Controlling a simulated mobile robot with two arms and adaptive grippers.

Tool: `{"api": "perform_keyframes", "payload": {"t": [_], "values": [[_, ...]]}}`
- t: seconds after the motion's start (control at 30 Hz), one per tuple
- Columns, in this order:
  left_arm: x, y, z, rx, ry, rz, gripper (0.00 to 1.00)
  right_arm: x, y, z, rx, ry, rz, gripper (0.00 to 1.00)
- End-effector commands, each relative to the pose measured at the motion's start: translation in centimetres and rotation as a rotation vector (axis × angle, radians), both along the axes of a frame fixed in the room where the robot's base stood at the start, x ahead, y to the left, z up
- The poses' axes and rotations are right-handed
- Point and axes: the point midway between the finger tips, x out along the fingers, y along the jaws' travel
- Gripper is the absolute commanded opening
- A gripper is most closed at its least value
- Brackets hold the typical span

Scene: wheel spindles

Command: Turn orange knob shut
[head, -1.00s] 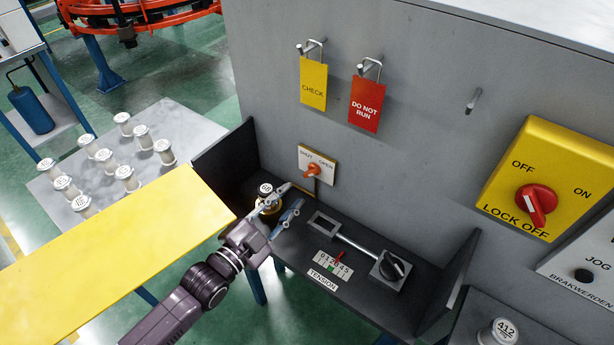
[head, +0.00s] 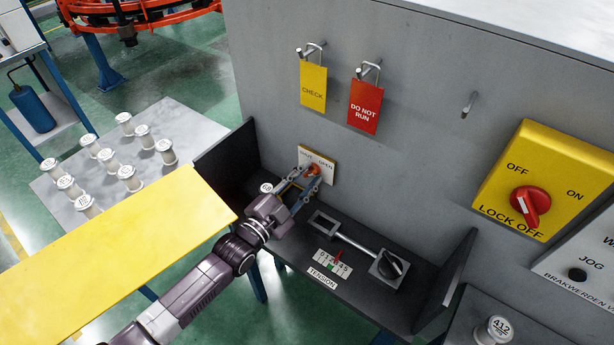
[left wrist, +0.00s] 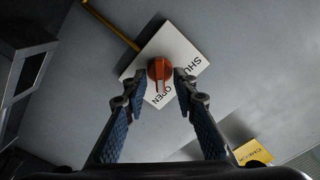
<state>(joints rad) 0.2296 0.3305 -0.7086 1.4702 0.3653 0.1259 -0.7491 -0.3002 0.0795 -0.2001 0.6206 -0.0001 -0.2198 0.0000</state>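The orange knob (head: 313,169) sits on a white plate (head: 330,176) marked SHUT and OPEN on the grey wall. In the left wrist view the knob (left wrist: 159,68) has a pale pointer that faces the word OPEN. My left gripper (head: 305,177) is at the plate. Its fingertips (left wrist: 160,78) stand on either side of the knob, with small gaps, so it is open around it. In the head view the fingers and knob partly hide the lettering. My right gripper is not in view.
A spool (head: 266,188) stands on the dark shelf (head: 350,277), partly behind my left gripper. A tension slider (head: 355,245) with a black knob lies to the right. CHECK (head: 313,88) and DO NOT RUN (head: 364,106) tags hang above. A yellow lock-off switch (head: 540,185) is at right.

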Motion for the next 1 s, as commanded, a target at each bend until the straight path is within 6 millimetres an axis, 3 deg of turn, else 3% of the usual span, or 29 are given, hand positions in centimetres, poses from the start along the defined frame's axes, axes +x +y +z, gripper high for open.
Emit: {"api": "perform_keyframes", "payload": {"t": [0.03,0.27,0.67,1.0], "values": [[-0.02,0.01,-0.01,0.000,0.000,0.000,0.25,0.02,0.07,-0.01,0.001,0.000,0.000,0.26],[-0.02,0.04,-0.02,0.000,0.000,0.000,0.00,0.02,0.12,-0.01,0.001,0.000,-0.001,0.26],[-0.03,0.06,-0.05,-0.021,0.016,0.001,0.00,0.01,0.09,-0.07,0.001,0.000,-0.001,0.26],[0.02,0.17,-0.06,-0.182,0.133,0.001,0.00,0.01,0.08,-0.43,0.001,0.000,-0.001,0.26]]}}
